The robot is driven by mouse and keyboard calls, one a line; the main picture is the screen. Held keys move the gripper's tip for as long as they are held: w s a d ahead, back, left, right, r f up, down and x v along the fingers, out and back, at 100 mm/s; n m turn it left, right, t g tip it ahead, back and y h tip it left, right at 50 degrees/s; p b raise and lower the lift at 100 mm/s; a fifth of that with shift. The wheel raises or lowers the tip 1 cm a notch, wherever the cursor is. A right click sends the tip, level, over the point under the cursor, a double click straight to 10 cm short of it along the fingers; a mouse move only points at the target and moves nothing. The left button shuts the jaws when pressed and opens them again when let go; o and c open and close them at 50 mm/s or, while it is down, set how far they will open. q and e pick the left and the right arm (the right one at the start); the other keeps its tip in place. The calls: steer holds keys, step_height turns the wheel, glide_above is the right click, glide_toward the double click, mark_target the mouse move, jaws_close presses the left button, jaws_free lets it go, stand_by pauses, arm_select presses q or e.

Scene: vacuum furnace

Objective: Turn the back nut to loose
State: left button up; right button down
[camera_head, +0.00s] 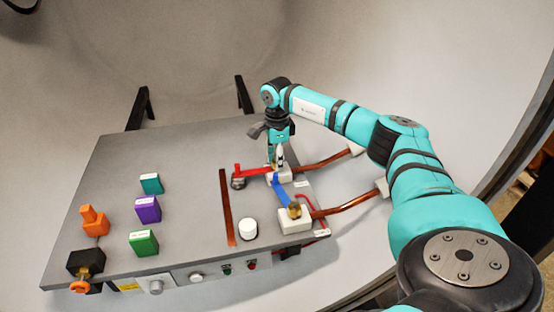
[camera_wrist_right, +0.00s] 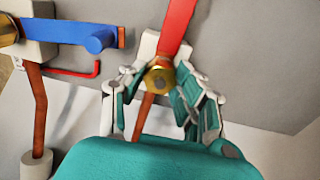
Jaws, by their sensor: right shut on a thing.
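The back nut (camera_wrist_right: 158,77) is a brass hex nut at the end of a red bar (camera_wrist_right: 177,28), on a white block. My right gripper (camera_wrist_right: 156,80) is shut on this nut, with its fingers on either side of it. In the head view my right gripper (camera_head: 277,158) points down at the back white block (camera_head: 282,180), and its fingers mostly hide the nut. The front nut (camera_head: 294,210) is brass too and sits on the front white block at the end of a blue bar (camera_head: 281,190). My left gripper is not in view.
The grey table (camera_head: 195,215) carries teal, purple and green blocks (camera_head: 148,208), an orange part (camera_head: 94,221) and a white round cap (camera_head: 248,228). Copper rods (camera_head: 345,203) run right from the white blocks. A curved chamber wall surrounds the table.

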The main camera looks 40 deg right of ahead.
steer(key=shift+r, duration=0.1)
steer(key=c, duration=1)
jaws_free()
steer(key=shift+o, duration=0.2)
step_height(320, 180, up, 12)
